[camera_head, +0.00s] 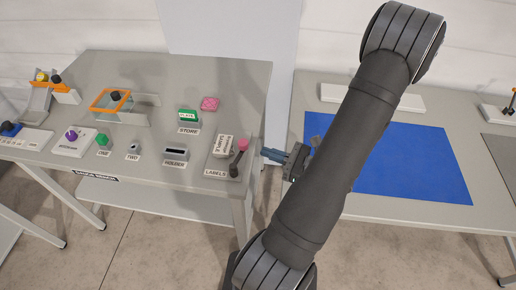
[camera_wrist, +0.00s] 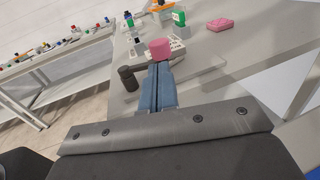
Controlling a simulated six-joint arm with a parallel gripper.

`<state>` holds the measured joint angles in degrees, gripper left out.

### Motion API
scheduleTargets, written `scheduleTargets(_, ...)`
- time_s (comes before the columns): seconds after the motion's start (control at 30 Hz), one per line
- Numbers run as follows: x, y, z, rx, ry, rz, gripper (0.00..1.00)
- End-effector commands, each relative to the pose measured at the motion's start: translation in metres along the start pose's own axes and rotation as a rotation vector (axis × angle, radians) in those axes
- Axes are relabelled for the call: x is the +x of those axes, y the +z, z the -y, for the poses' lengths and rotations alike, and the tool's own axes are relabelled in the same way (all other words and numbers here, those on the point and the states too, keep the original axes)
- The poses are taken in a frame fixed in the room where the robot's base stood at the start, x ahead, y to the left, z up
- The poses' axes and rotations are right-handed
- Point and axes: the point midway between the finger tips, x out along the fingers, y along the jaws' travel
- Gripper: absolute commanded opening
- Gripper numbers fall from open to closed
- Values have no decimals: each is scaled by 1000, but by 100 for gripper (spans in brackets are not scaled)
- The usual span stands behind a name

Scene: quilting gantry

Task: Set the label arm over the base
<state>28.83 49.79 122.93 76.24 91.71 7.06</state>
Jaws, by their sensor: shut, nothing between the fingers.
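The label arm (camera_head: 238,161) is a dark bar with a pink knob (camera_head: 242,144) at its far end and a dark round pivot at its near end. It lies along the right side of the grey base marked LABELS (camera_head: 215,174). A printed white card (camera_head: 223,147) lies on the base, left of the arm. My gripper (camera_head: 266,153) is shut and empty, its blue fingers pointing left, just right of the knob. In the wrist view the fingertips (camera_wrist: 159,66) are just below the pink knob (camera_wrist: 160,48) and hide part of the bar; contact cannot be told. The dark pivot (camera_wrist: 127,78) is to the left.
A holder block (camera_head: 175,155), a green block at STORE (camera_head: 188,118) and a pink piece (camera_head: 210,104) stand left of and behind the base. An orange-framed stand (camera_head: 112,101) is farther left. A gap separates this table from one with a blue mat (camera_head: 410,160).

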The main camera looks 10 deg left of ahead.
Motion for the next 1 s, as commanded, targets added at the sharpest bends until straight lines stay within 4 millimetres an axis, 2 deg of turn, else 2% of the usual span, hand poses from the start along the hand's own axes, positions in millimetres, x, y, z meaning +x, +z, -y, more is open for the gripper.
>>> scheduleTargets(0.1, 17, 0, -1, 0, 4, 0, 0)
scheduleTargets(0.33, 36, 0, 0, 0, 2, 1, 0)
scheduleTargets(1.0, 42, 0, 1, -1, 23, 0, 0)
